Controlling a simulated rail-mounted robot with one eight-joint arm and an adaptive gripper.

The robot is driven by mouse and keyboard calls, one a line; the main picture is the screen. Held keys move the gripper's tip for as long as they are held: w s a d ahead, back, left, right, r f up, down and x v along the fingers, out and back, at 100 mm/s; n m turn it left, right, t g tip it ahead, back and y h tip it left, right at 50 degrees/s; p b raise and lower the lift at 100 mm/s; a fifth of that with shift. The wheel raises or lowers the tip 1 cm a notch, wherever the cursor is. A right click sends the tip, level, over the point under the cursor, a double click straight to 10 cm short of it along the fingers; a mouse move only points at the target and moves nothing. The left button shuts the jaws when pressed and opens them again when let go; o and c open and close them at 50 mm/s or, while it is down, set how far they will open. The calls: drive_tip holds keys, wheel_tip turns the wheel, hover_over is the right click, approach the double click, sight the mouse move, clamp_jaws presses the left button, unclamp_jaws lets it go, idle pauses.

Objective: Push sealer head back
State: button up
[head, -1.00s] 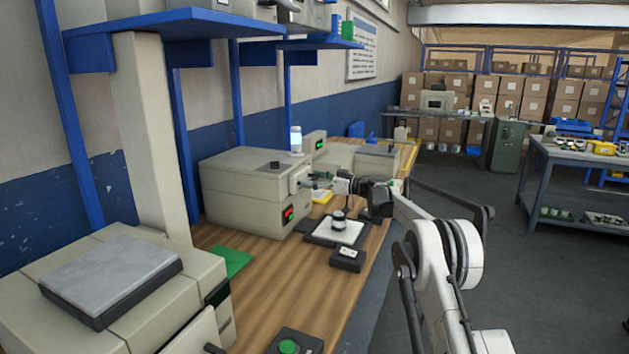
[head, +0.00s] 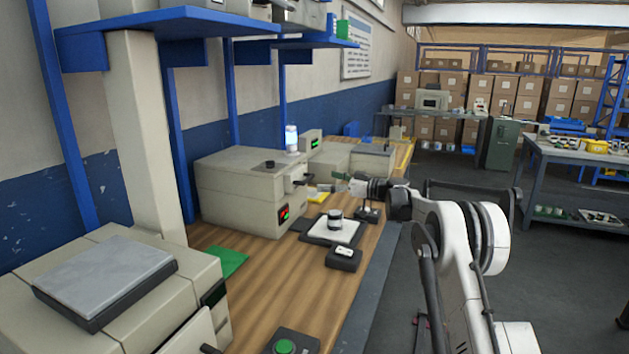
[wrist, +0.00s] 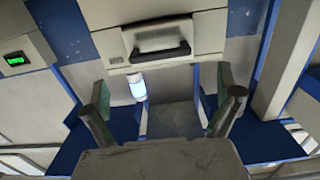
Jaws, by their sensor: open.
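The sealer machine (head: 235,185) is a beige box on the wooden bench. A dark handle (head: 303,181) sticks out of its right face. In the wrist view, the sealer head is a pale block (wrist: 158,38) in a frame on the machine, with the dark handle (wrist: 160,56) across it. How deep the head sits is hard to tell. My gripper (head: 340,184) is right of the handle, apart from it. In the wrist view my gripper (wrist: 163,98) has its fingers spread wide, with nothing between them.
A dark-edged tray with a white top (head: 322,233) holds a round black-and-white part near my gripper. A small black box (head: 344,257) lies in front. A lit lamp (head: 291,138) stands at the machine. Blue shelves (head: 180,22) hang above.

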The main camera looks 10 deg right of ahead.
drive_tip(key=shift+v, duration=2)
drive_tip(key=s+a+r+m+g+h, duration=0.1)
drive_tip(key=s+a+r+m+h, duration=0.15)
drive_tip(key=s, duration=0.65)
drive_tip(key=s+a+r+m+h, duration=0.2)
drive_tip(key=s+r+h, duration=0.15)
drive_tip(key=s, duration=0.55)
drive_tip(key=s+a+r+m+g+h, duration=0.1)
drive_tip(key=s+a+r+m+h, duration=0.2)
drive_tip(key=s, duration=0.6)
drive_tip(key=s+d+f+m+h, duration=0.1)
drive_tip(key=s+f, duration=0.3)
drive_tip(key=s, duration=0.8)
drive_tip(key=s+d+f+m+h, duration=0.2)
drive_tip(key=s+d+f+h, duration=0.1)
drive_tip(key=s, duration=0.9)
drive_tip(key=s+d+f+m+h, duration=0.1)
drive_tip(key=s+f, duration=0.4)
drive_tip(key=s, duration=0.7)
drive_tip(key=shift+d+m+h, duration=0.35)
drive_tip(key=shift+d+h, duration=0.55)
drive_tip(key=shift+d, duration=0.25)
